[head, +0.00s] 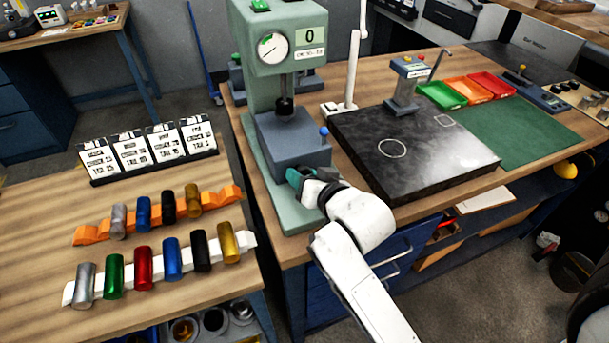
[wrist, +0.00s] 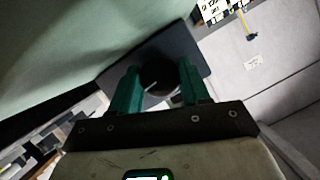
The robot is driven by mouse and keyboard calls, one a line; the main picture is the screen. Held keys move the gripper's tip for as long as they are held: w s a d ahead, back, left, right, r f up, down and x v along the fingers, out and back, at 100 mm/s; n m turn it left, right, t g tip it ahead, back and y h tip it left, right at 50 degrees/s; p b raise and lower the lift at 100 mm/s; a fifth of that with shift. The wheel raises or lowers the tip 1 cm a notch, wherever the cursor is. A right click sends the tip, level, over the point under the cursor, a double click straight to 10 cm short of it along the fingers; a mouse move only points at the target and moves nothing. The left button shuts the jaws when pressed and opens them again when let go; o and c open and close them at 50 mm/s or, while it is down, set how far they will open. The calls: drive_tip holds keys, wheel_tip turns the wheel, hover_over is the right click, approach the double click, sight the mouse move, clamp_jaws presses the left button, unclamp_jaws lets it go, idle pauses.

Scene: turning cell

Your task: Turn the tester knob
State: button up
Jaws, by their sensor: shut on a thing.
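The tester (head: 262,100) is a pale green machine with a round dial and a "0" label, on the workbench. Its lower front is a grey-blue block (head: 290,135) with a blue-tipped lever. My gripper (head: 297,176) is at the front of this block, with its green fingers against it. In the wrist view, the dark round knob (wrist: 160,73) with a light pointer line sits between the two green fingers. My gripper is shut on it. In the head view the knob is hidden behind my gripper.
A black surface plate (head: 440,165) lies right of the tester, with a white stand behind. Green, orange and red trays (head: 463,91) are at the back right. A wooden table (head: 40,220) at left holds racks of coloured cylinders and several cards.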

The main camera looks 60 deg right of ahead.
drive_tip(key=o, duration=1)
drive_tip(key=v, duration=0.9)
drive_tip(key=shift+w+b, duration=0.1)
drive_tip(key=shift+b, duration=0.2)
drive_tip(key=shift+p+v, duration=0.4)
drive_tip(key=shift+v, duration=0.6)
